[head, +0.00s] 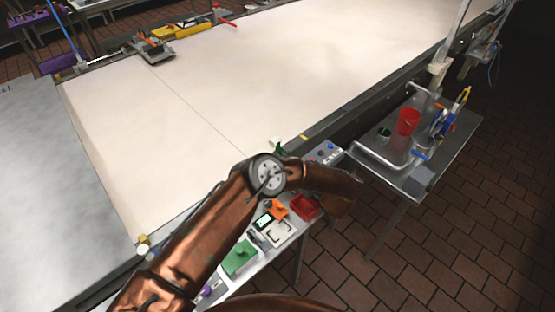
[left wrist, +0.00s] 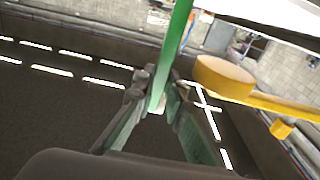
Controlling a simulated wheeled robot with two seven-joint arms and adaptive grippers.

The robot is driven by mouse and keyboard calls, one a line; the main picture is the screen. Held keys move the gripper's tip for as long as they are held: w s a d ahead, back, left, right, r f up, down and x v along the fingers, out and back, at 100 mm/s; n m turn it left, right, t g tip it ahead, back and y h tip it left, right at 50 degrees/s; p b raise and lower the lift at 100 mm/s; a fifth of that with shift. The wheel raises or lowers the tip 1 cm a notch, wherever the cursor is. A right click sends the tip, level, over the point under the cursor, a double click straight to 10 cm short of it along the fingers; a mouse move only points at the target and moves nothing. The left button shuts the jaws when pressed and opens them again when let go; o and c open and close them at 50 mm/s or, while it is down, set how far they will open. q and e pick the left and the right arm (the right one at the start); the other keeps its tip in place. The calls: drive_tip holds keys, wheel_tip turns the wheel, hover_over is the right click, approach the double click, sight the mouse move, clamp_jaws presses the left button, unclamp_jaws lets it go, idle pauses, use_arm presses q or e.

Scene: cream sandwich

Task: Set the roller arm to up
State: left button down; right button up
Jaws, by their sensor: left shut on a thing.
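My left gripper (left wrist: 160,98) is shut on a green bar (left wrist: 176,45), which runs up from between the fingers in the left wrist view. A yellow round roller-like end (left wrist: 222,77) on a yellow rod is just right of the bar, apart from the fingers. I cannot tell which of these parts is the roller arm. In the head view my left arm reaches over the near edge of the belt and largely hides the gripper. A small green and white patch (head: 277,146) shows beyond the arm; I cannot tell what it is. My right gripper is not in view.
The wide cream belt (head: 300,60) is bare in the middle. A small table below my arm holds a green block (head: 240,257), an orange item (head: 276,209) and a red tray (head: 304,206). A side table at right carries a red cup (head: 408,121) and tools.

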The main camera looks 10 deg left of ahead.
use_arm(q)
drive_tip(key=shift+s+f, duration=0.1)
drive_tip(key=shift+f, duration=0.05)
drive_tip(key=c, duration=2)
unclamp_jaws()
drive_tip(key=shift+o, duration=0.2)
drive_tip(key=v, duration=1.2)
